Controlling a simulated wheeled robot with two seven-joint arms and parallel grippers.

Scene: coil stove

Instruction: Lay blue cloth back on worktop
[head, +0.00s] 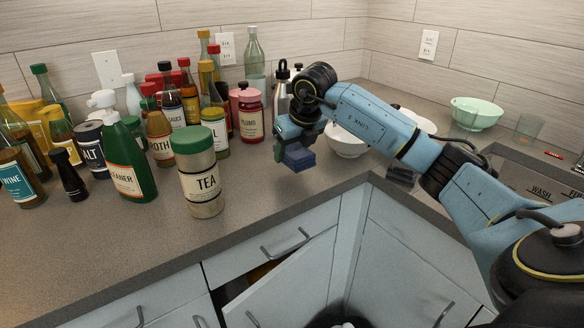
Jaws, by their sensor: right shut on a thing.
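My right arm reaches in from the right, and its gripper (291,150) is over the worktop (280,205) near the inner corner. It is shut on the blue cloth (299,160), a small dark blue folded piece below the fingers. I cannot tell whether the cloth touches the worktop. The fingertips are partly hidden by the wrist. My left gripper is not in view.
A tea canister (200,172) stands to the left of the gripper, with a green cleaner bottle (128,160) and several bottles beyond. A white bowl (346,142) is close on the right. The worktop in front is clear. A cabinet door (290,285) below stands open.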

